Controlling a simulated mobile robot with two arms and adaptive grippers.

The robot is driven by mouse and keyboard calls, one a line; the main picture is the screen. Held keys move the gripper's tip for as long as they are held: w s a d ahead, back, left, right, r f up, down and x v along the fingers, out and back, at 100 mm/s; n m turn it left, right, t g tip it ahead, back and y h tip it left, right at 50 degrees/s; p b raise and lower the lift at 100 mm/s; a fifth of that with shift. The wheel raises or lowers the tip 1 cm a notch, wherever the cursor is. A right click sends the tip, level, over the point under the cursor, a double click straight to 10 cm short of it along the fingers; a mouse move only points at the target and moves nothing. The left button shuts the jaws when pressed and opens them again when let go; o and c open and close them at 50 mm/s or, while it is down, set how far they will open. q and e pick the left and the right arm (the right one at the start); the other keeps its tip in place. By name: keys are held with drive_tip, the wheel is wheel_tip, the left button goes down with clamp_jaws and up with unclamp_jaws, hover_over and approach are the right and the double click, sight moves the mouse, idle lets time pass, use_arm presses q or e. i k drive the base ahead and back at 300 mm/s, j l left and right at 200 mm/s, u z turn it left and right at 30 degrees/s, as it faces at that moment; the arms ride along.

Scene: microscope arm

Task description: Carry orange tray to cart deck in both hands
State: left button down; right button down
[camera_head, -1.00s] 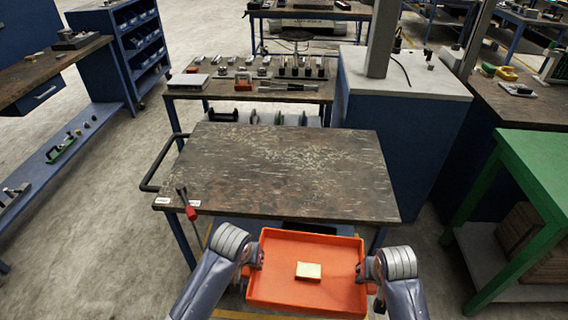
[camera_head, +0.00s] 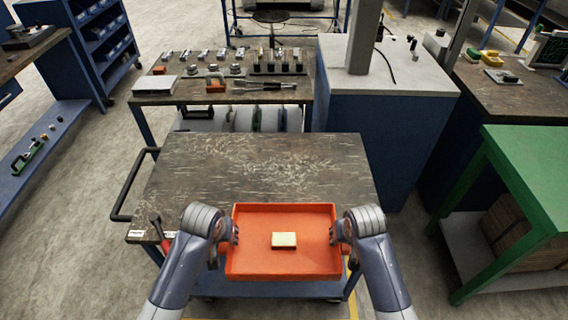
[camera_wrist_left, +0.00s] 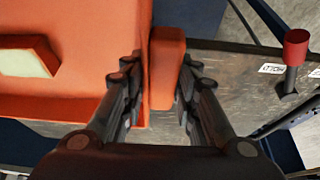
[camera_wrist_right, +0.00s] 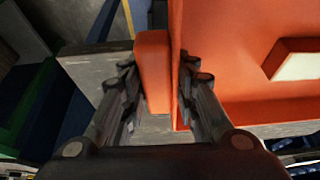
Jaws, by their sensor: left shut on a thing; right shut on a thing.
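The orange tray (camera_head: 285,262) is held level between my two grippers, with a pale yellow block (camera_head: 284,240) lying in it. In the head view the tray overlaps the near edge of the cart's worn dark deck (camera_head: 260,160); its exact height above the deck is hard to tell. My left gripper (camera_wrist_left: 160,88) is shut on the tray's left side handle (camera_wrist_left: 165,75). My right gripper (camera_wrist_right: 155,88) is shut on the right side handle (camera_wrist_right: 152,70). The block also shows in the left wrist view (camera_wrist_left: 28,57) and the right wrist view (camera_wrist_right: 295,60).
A black push handle (camera_head: 132,190) and a red-capped tool (camera_head: 157,225) are at the cart's left side. A bench with several tools (camera_head: 230,85) stands behind. A blue cabinet (camera_head: 385,120) and a green table (camera_head: 520,160) are on the right. The deck's far part is bare.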

sight(284, 178)
drive_tip(key=i, duration=0.95)
